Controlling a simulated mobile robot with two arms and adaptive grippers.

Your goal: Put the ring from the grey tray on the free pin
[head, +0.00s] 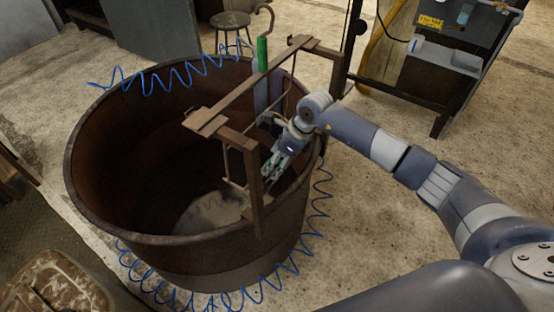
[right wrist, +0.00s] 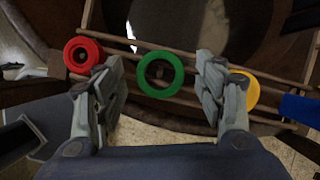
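In the right wrist view a green ring (right wrist: 160,74) lies between the two fingers of my right gripper (right wrist: 160,82), with a gap on each side. In the head view this gripper (head: 272,170) points down into a rusty tub beside a brown rail frame. A red ring (right wrist: 83,55) is left of the fingers. A yellow ring (right wrist: 244,90) is partly hidden behind the right finger. I cannot tell whether the rings sit on pins. I cannot make out a free pin or surely identify the grey tray. My left gripper is not in view.
The tub (head: 110,215) has a high rim, with the rail frame (head: 250,88) across it. A green hooked rod (head: 262,55) stands by the rail. Blue coiled hose (head: 285,268) surrounds the tub. A stool (head: 231,22) and a grey bin (head: 445,58) stand behind.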

